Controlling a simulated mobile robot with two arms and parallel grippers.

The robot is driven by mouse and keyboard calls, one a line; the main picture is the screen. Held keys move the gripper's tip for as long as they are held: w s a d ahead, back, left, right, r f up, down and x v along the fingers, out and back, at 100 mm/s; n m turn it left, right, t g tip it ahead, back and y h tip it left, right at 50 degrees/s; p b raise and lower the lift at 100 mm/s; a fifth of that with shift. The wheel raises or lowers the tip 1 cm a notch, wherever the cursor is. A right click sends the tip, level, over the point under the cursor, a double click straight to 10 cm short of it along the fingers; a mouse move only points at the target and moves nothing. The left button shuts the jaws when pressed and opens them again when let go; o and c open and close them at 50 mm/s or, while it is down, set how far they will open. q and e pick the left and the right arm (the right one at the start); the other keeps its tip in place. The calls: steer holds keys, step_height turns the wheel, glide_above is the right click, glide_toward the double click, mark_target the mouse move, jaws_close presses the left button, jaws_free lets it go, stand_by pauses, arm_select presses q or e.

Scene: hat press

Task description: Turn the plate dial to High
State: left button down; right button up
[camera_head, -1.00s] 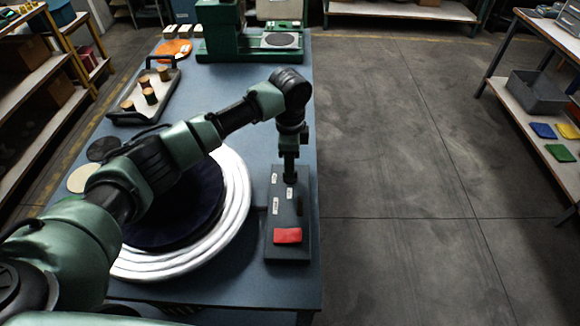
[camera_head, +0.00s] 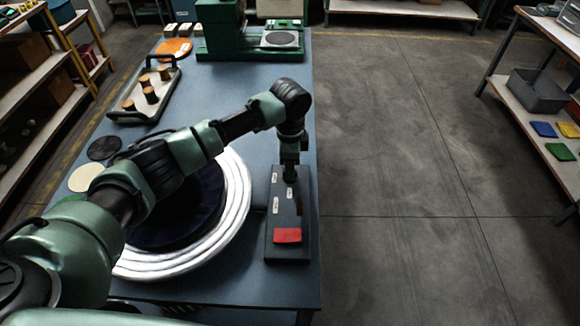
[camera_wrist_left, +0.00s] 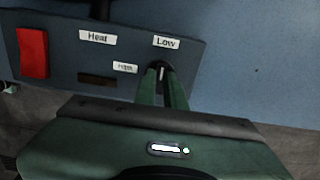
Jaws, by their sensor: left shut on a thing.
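The dark control box (camera_head: 288,218) stands on the right side of the blue table, with white labels and a red block at its near end. In the left wrist view the box (camera_wrist_left: 62,62) shows labels reading Heat (camera_wrist_left: 98,37) and Low (camera_wrist_left: 166,42), and a smaller one (camera_wrist_left: 125,68) that seems to read High. My left gripper (camera_head: 290,180) points down at the far end of the box. In the left wrist view its fingers (camera_wrist_left: 163,76) are closed around the small dark plate dial (camera_wrist_left: 161,66), just below the Low label. The dial is mostly hidden, so its pointer cannot be read.
A round silver press plate (camera_head: 238,205) with a dark navy disc lies left of the box, under my left arm. A tray with cork pegs (camera_head: 135,108) and a green machine (camera_head: 225,45) stand farther back. The floor right of the table is clear.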

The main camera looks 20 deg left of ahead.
arm_select(q)
steer(key=shift+r+n+p, duration=0.2)
steer(key=shift+n+p, duration=0.2)
steer(key=shift+p, duration=0.25)
steer(key=n+p, duration=0.6)
steer(key=p, duration=0.1)
steer(key=shift+d, duration=0.1)
steer(key=n+p, duration=0.2)
steer(key=shift+n, duration=0.3)
steer(key=n+p, duration=0.3)
steer(key=n, duration=0.1)
steer(key=shift+f+n+p, duration=0.1)
steer(key=shift+n+p, duration=1.05)
steer(key=shift+n, duration=0.95)
steer(key=shift+w, duration=0.1)
steer(key=c, duration=1.5)
jaws_free()
